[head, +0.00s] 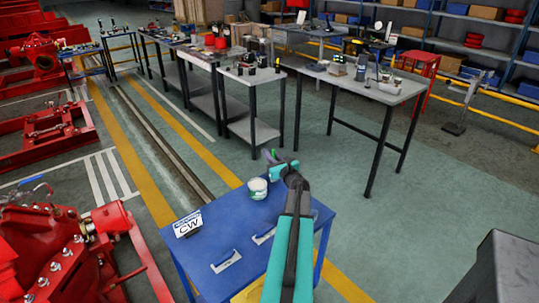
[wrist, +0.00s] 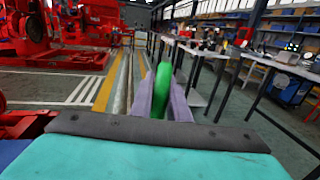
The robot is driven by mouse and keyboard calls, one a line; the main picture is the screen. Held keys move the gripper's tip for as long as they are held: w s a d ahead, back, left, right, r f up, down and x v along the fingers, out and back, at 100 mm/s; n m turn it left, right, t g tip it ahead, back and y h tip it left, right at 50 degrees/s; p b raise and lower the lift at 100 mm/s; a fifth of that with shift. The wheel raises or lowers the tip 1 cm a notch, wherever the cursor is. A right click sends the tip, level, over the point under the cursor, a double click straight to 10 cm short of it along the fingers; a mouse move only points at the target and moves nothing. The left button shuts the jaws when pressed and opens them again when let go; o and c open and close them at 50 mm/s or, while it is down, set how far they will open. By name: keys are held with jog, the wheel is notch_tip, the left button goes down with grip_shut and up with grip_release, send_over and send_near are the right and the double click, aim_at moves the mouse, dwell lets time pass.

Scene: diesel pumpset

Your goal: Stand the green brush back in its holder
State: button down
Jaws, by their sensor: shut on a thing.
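My gripper (head: 269,157) is above the far edge of a blue table (head: 220,222) in the head view. In the wrist view its two purple fingers (wrist: 169,88) are shut on the green brush (wrist: 162,88), whose rounded green end stands up between them. Only a little green of the brush shows in the head view; the rest is hidden. A small white, round, cup-like thing (head: 258,188) stands on the blue table, below and slightly left of my gripper. It may be the holder, but I cannot tell for certain. The brush is apart from it.
A "CW" sign (head: 188,224) and two white-and-blue handle-like pieces (head: 226,261) are on the blue table. Red machinery (head: 65,240) stands close at left. Grey workbenches (head: 365,88) with items stand behind. Open floor lies to the right.

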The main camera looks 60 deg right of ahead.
jog(key=shift+f+b, duration=0.35)
jog(key=shift+f, duration=0.1)
dwell(0.3)
jog(key=c, duration=1.6)
grip_release()
jog(key=shift+r, duration=0.15)
jog(key=shift+r+p, duration=2.45)
jog(key=shift+r, duration=1.9)
